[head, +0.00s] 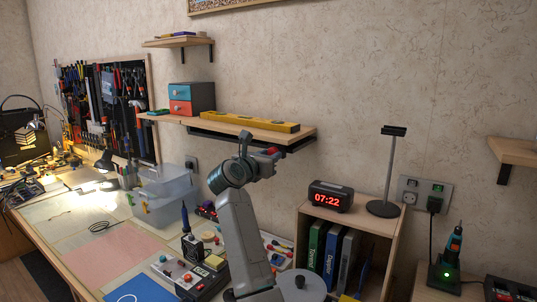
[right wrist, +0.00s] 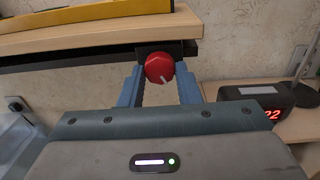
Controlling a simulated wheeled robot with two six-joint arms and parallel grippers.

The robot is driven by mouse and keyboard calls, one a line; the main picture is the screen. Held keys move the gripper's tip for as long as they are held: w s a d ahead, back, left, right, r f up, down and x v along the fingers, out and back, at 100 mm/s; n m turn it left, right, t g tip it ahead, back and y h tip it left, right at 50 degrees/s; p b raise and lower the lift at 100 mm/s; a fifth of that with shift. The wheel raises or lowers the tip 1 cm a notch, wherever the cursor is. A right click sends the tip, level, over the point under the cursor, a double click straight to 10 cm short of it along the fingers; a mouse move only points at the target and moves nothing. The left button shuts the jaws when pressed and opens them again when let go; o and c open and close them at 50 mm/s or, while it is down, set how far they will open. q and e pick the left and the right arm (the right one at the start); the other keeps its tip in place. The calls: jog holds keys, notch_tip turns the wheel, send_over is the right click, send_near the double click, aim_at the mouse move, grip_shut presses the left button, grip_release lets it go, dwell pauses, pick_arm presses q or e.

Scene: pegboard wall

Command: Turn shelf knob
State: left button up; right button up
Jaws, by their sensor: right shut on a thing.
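The shelf knob (right wrist: 158,67) is round and red with a white pointer line. It sits on the dark rail under the front of the wooden shelf (right wrist: 90,42). In the right wrist view its pointer runs toward the lower right. In the head view a little of the red knob (head: 270,151) shows beside my gripper. My right gripper (right wrist: 160,80) is shut on the knob, with one blue finger on each side. It also shows in the head view (head: 268,153), just below the shelf's right part. My left gripper is not in view.
A yellow level (head: 250,122) and a drawer box (head: 190,98) stand on the shelf. A clock (head: 331,196) and a lamp-like stand (head: 388,170) are on the cabinet to the right. Clear bins (head: 165,190) and tools crowd the workbench below left.

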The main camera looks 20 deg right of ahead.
jog(key=shift+r+n+p, duration=0.2)
jog(key=shift+n+p, duration=0.8)
jog(key=shift+p, duration=0.05)
jog(key=n+p, duration=0.3)
jog(key=shift+f, duration=0.1)
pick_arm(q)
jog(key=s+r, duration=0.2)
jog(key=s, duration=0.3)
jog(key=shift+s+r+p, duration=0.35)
pick_arm(e)
jog(key=shift+n, duration=0.4)
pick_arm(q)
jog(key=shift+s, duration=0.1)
pick_arm(e)
jog(key=o, duration=1)
jog(key=shift+f, duration=0.1)
